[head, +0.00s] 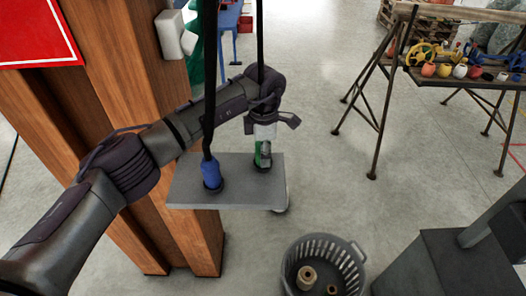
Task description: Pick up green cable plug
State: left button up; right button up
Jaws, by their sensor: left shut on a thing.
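The green cable plug (262,158) is upright at the grey plate (240,190), near its right back part. A black cable runs up above it, partly hidden by my left wrist. My left gripper (264,140) comes down over the plug from above and is shut on it. The gripper covers the plug's upper part. I cannot tell whether the plug is still seated in the plate. A blue cable plug (211,173) stands on the left part of the plate, with its own black cable going up. My right gripper is not in view.
Wooden posts (130,70) stand close on the left, behind my left arm. A grey basket (322,262) with small round items is on the floor below the plate. A trestle table (470,75) with colourful items stands at the right. Floor between is clear.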

pick_arm(q)
grip_shut()
jog(key=shift+r, duration=0.15)
